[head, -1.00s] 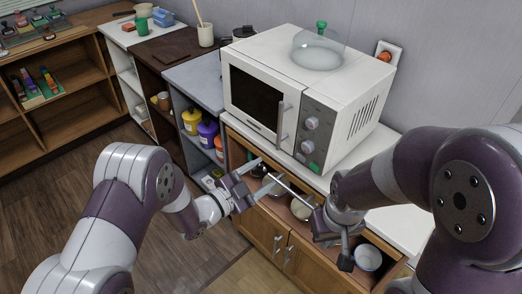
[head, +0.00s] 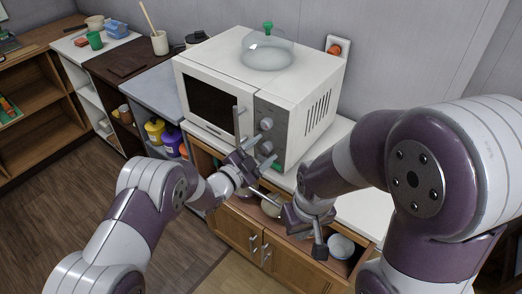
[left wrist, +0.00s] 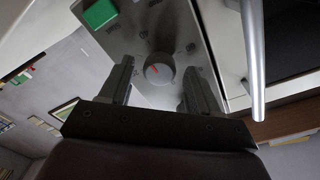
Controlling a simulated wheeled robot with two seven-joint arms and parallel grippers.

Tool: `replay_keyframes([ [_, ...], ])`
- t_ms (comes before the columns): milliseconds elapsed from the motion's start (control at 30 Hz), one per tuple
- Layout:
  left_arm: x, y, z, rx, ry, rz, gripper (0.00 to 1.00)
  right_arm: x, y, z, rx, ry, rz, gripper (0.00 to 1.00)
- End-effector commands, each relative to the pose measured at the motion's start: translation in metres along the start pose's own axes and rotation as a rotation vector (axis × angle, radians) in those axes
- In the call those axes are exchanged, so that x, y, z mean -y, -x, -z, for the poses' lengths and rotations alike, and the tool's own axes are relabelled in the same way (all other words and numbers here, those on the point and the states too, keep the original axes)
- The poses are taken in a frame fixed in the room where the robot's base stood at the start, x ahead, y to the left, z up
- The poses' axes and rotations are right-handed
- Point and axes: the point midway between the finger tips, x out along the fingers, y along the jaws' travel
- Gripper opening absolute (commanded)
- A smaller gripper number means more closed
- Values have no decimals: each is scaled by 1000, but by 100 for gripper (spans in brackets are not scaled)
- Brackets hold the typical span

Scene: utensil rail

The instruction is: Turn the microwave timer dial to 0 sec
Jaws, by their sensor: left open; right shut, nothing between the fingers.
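The white microwave (head: 222,62) stands on the counter with its door shut. Its grey panel carries an upper dial (head: 267,124), a lower dial (head: 266,147) and a green button. My left gripper (head: 248,157) is open in front of the panel's lower part. Its fingers stand on either side of that dial; contact cannot be told. My right gripper (head: 308,218) is shut and empty, lower, before the cabinet.
The door handle (left wrist: 254,60) rises close to my left gripper's side. A glass dome (head: 267,54) with a green knob sits on the microwave. Below the counter, an open cabinet holds bowls (head: 340,247).

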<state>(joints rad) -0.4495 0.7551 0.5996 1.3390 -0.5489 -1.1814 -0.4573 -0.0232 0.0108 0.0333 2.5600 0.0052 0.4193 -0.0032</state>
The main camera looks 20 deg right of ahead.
Motion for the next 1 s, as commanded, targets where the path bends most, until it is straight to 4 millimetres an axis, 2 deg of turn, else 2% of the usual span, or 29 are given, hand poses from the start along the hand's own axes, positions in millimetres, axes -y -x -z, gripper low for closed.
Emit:
replay_keyframes([
  [33, 0, 0, 0, 0, 0, 0, 56, 0, 0, 0, 0, 0, 0, 0],
  [100, 0, 0, 0, 0, 0, 0, 33, 0, 0, 0, 0, 0, 0, 0],
  [200, 0, 0, 0, 0, 0, 0, 6, 0, 0, 0, 0, 0, 0, 0],
  [567, -1, 0, -1, -3, 49, 1, 6, 0, -4, 0, 0, 0, 0, 0],
  [1000, 0, 0, -2, -15, 393, 11, 6, 0, -21, -3, 0, 0, 0, 0],
])
